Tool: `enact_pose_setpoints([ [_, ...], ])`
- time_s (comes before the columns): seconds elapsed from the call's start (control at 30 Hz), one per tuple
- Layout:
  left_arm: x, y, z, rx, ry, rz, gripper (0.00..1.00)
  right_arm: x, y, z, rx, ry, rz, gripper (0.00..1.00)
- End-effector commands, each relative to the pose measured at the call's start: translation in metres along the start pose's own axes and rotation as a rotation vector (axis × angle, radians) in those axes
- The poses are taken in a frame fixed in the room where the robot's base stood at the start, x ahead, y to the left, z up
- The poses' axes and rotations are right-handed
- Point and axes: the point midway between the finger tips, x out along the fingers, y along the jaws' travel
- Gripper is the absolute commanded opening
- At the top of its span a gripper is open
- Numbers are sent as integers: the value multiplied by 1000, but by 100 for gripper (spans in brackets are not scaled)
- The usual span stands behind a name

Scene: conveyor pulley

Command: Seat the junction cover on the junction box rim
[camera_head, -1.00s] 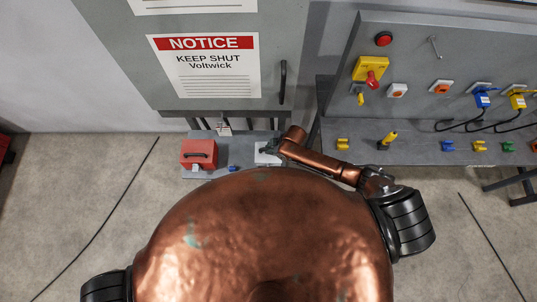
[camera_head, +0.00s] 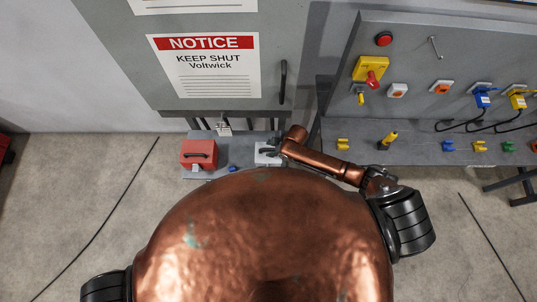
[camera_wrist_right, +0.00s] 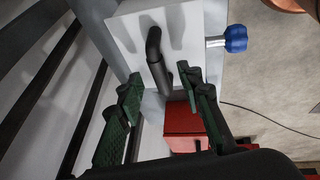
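A white block with a black bar handle, which looks like the junction cover (camera_head: 265,158), sits on the grey ledge below the cabinet. In the right wrist view the white cover (camera_wrist_right: 190,22) fills the top middle, with its black handle (camera_wrist_right: 155,55) upright. My right gripper (camera_wrist_right: 160,85) is open. The near end of the handle shows between its two green-padded fingers, and neither finger is closed on it. In the head view the right gripper (camera_head: 276,150) is at the cover's right side. I cannot make out the junction box rim. My left gripper is not in view.
A red box (camera_head: 198,148) with a black handle stands left of the cover; it also shows in the wrist view (camera_wrist_right: 184,118). A blue knob (camera_head: 233,168) lies between them. The grey cabinet (camera_head: 210,85) is behind. A control panel (camera_head: 435,60) stands right.

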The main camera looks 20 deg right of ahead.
Motion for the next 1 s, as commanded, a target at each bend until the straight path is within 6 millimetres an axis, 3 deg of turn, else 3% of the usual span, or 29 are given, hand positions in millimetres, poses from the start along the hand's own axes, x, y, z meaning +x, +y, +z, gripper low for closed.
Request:
enact_pose_setpoints([
  [0.3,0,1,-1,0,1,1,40,-64,0,1,-2,-1,1,34],
  [0.5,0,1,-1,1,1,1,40,-95,1,1,-1,-1,2,34],
  [0.7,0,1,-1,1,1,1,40,-106,0,0,0,0,0,34],
  [1.0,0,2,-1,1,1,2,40,-107,0,0,0,0,0,34],
])
